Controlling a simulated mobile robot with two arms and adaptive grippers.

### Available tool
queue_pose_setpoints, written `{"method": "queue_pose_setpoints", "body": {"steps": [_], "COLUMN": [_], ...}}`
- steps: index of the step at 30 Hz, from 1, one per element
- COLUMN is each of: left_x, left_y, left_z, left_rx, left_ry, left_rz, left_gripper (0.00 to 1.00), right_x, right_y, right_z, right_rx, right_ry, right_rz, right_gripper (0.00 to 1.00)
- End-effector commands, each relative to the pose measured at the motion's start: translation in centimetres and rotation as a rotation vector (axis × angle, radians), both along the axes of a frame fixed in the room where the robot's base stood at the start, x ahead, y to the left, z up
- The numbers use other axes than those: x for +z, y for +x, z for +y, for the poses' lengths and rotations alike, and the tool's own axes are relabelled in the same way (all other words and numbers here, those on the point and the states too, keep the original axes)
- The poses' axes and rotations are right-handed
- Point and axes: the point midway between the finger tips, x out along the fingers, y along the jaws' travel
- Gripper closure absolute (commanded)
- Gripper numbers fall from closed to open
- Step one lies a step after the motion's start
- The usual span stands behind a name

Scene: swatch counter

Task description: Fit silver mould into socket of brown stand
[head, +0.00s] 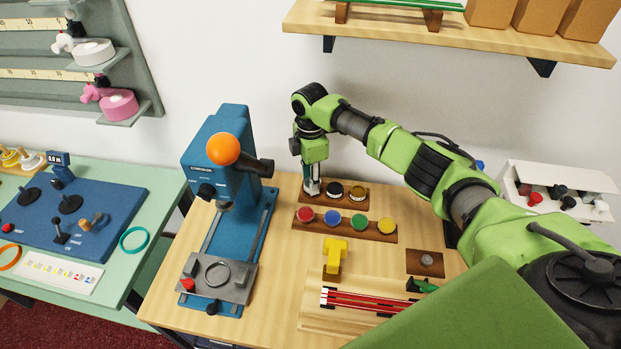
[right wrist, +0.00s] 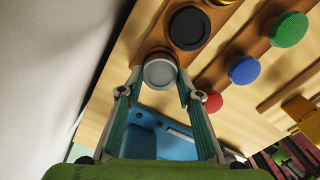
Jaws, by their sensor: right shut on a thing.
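The silver mould (right wrist: 160,71) is a short grey round piece between the fingertips of my right gripper (right wrist: 159,86). In the head view my right gripper (head: 312,187) points down at the left end of the rear brown stand (head: 346,204), shut on the mould. The stand holds a black mould (head: 334,189) and a gold-rimmed dark mould (head: 358,192) to the right. The mould is at the stand's left end, in line with them. The fingers and mould hide the socket there, and I cannot tell whether the mould is seated. My left gripper is not in view.
A front rack holds red, green, blue and yellow round pieces (head: 332,218). A blue press (head: 229,165) with an orange knob stands to the left. A yellow piece (head: 335,252) and a small square brown block (head: 425,263) are nearer the front.

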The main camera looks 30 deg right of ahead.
Motion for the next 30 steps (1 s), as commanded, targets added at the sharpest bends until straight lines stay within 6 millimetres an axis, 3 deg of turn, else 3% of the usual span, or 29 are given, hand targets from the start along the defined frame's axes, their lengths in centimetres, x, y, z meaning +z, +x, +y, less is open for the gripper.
{"method": "queue_pose_setpoints", "body": {"steps": [24,25,26,27,30], "left_x": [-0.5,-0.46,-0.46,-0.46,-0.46], "left_y": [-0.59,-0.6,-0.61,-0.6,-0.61], "left_z": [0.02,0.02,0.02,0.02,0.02], "left_rx": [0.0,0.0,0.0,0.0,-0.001], "left_ry": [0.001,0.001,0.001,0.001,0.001], "left_rz": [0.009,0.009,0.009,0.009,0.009], "left_gripper": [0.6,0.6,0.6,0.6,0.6], "right_x": [-0.98,-0.93,-0.92,-0.92,-0.93], "right_y": [0.03,0.03,0.03,0.03,0.03], "right_z": [0.03,0.03,0.03,0.03,0.02], "right_rx": [0.001,0.001,0.001,0.001,0.0], "right_ry": [0.001,0.001,0.001,0.001,0.001], "right_rz": [-0.001,-0.001,-0.001,-0.001,-0.001], "right_gripper": [0.94,0.6,0.52,0.48,0.48]}}
